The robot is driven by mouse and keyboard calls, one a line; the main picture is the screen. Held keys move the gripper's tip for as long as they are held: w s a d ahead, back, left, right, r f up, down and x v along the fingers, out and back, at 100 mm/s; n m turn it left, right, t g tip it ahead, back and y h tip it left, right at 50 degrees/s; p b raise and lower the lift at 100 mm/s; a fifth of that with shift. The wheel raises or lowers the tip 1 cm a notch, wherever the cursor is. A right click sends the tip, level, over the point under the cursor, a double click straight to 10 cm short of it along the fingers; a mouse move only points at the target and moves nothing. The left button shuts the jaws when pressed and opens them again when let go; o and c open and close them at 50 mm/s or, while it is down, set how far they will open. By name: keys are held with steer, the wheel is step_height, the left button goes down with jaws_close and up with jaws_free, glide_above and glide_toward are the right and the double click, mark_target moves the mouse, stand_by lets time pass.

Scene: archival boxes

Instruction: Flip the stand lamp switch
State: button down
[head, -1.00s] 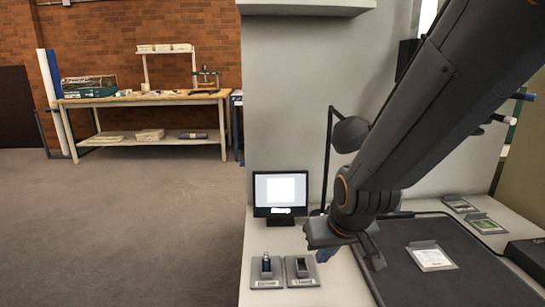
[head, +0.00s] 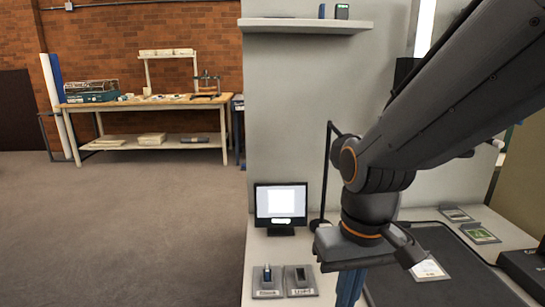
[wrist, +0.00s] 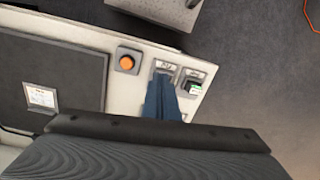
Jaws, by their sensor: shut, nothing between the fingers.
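Two small switches on grey labelled plates sit side by side at the near left of the counter: the left switch (head: 267,274) and the right switch (head: 301,275). Their labels are too small to read. A black stand lamp (head: 325,175) rises behind them, its head hidden by my arm. My gripper (head: 348,290) has blue fingers, shut and empty, pointing down to the right of both plates. In the wrist view the fingers (wrist: 161,82) overlap one labelled plate (wrist: 164,67). A dark switch with a green patch (wrist: 195,86) shows beside it.
A monitor (head: 281,205) stands behind the switches. A dark mat (head: 450,262) with a card (head: 429,269) covers the counter to the right. An orange button (wrist: 127,61) shows in the wrist view. A shelf (head: 305,26) juts from the wall above.

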steer(key=d+r+m+p, duration=0.2)
steer(key=d+r+p, duration=0.5)
steer(key=p, duration=0.5)
steer(key=shift+s, duration=0.3)
steer(key=shift+a, duration=0.2)
